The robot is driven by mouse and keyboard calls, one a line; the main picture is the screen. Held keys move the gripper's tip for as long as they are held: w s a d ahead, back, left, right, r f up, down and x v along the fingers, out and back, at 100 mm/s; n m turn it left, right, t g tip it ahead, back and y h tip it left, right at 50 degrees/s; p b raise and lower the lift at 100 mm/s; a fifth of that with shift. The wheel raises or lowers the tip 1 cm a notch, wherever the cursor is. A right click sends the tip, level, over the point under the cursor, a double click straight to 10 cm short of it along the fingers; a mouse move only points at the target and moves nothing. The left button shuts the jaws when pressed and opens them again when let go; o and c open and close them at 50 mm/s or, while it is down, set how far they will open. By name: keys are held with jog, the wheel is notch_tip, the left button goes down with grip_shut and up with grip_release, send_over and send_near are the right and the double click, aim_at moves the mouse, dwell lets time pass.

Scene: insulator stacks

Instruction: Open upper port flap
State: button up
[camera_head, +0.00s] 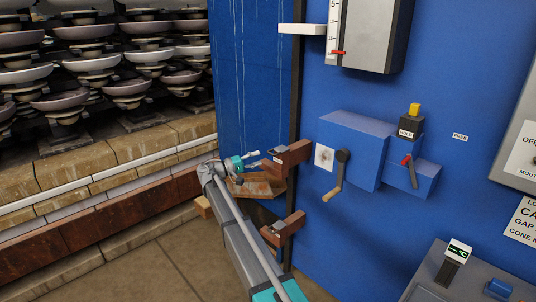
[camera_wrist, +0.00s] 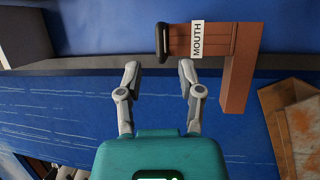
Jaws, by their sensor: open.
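The upper port (camera_head: 290,157) is a reddish-brown block on the edge of the blue cabinet. In the wrist view the brown port (camera_wrist: 243,70) bears a white label (camera_wrist: 197,40) reading MOUTH and a black handle (camera_wrist: 162,43) at its end. My gripper (camera_wrist: 159,70) is open and empty, its fingertips just short of the handle and apart from it. In the head view my gripper (camera_head: 256,157) is left of the upper port. A second brown port (camera_head: 285,228) sits lower down.
The blue cabinet (camera_head: 340,240) carries a blue box (camera_head: 345,150) with a crank (camera_head: 340,173) and a red-handled lever (camera_head: 409,170). A brown wooden tray-like piece (camera_head: 262,187) is below my gripper. Insulator stacks (camera_head: 80,70) stand at left. A grey console (camera_head: 430,270) is at lower right.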

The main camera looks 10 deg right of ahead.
aim_at(271, 154)
jog(key=shift+p+x, duration=0.35)
jog(key=shift+x, duration=2.75)
jog(key=shift+c, duration=0.2)
grip_shut()
